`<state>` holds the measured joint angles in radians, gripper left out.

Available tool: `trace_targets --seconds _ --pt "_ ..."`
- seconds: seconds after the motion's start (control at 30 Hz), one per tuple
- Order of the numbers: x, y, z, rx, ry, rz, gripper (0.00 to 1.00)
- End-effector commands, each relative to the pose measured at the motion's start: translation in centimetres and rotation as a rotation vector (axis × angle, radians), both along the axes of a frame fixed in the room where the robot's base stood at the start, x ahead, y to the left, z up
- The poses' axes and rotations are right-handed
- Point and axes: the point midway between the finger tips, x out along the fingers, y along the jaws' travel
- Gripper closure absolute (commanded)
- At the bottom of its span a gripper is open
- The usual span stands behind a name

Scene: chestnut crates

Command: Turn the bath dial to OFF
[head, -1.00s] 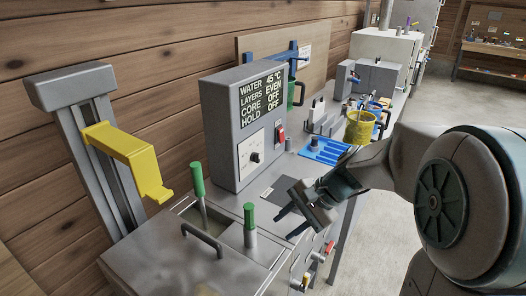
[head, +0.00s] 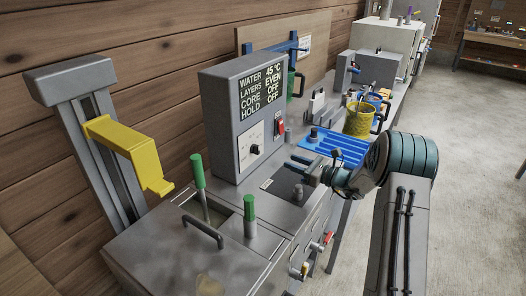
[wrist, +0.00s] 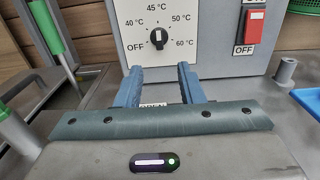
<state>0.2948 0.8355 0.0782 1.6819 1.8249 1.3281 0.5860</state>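The bath dial (wrist: 158,37) is a black knob on a white plate on the grey control box. The plate is marked OFF at lower left, then 40, 45, 50 and 60 °C. The knob stands about upright, in line with 45 °C. The dial also shows small in the head view (head: 254,150). The box's display (head: 261,88) reads WATER 45 °C. My gripper (wrist: 160,78) is open and empty, its two blue-grey fingers apart below and in front of the dial, not touching it. In the head view my gripper (head: 294,163) is just right of the box.
A red switch (wrist: 250,27), labelled OFF below, is right of the dial. Green-handled tools (head: 198,172) stand in the bath at left. A blue ribbed tray (head: 336,146) and yellow mug (head: 360,120) are behind my gripper. A grey peg (wrist: 285,69) stands at right.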

Motion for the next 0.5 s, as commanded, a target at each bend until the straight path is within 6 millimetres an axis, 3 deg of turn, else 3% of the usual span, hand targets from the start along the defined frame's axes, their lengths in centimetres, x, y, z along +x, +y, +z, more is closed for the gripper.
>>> trace_targets --seconds 0.5 --pt "5.5 8.7 0.1 -0.004 0.000 0.006 0.65"
